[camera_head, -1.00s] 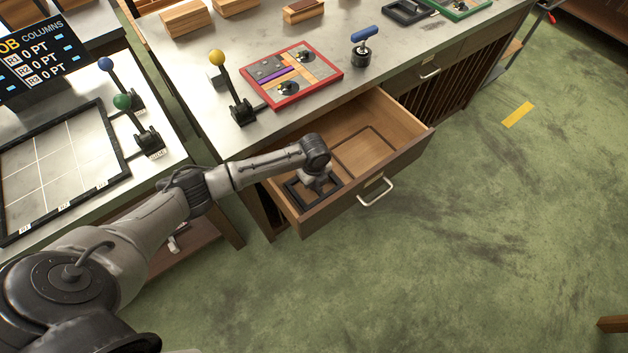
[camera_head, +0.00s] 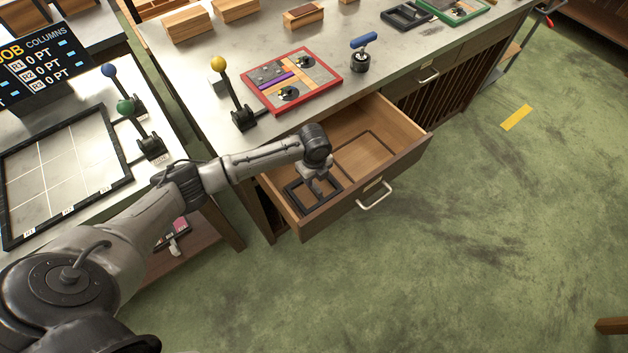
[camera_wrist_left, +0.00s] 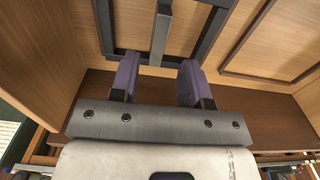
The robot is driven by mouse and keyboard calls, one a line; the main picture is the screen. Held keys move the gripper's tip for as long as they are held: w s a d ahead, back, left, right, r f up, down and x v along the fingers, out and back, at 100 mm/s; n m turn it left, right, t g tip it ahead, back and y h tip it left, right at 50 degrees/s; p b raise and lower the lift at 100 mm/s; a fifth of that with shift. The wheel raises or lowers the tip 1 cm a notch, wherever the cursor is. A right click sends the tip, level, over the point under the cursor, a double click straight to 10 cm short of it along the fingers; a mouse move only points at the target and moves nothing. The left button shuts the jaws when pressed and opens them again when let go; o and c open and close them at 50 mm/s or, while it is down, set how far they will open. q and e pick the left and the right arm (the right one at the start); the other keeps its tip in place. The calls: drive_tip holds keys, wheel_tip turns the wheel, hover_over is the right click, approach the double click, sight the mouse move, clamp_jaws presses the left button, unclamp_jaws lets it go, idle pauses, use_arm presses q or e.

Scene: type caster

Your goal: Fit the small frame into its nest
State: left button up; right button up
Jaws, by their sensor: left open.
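The small frame is a black square frame (camera_head: 290,202) in the left end of the open wooden drawer (camera_head: 412,152). In the left wrist view the frame (camera_wrist_left: 215,30) shows a raised bar (camera_wrist_left: 161,35) across its middle. My left gripper (camera_head: 319,190) is inside the drawer over the frame. In the left wrist view its two purple-grey fingers (camera_wrist_left: 158,72) are apart, one on each side of the bar, with gaps visible. I cannot tell whether the frame sits in a recess. A dark rectangular outline (camera_head: 368,149) marks the drawer floor to its right. My right gripper is out of view.
The drawer front with its handle (camera_head: 375,196) stands out over clear green floor. On the bench above are a red-rimmed tray (camera_head: 291,80), a yellow-knobbed lever (camera_head: 230,92) and a blue-handled tool (camera_head: 361,53). A black-edged grid board (camera_head: 65,172) lies at left.

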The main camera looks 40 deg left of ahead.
sight(314, 184)
use_arm(q)
wheel_tip(314, 184, up, 6)
drive_tip(key=p, duration=0.1)
drive_tip(key=shift+r, duration=0.2)
idle(0.6)
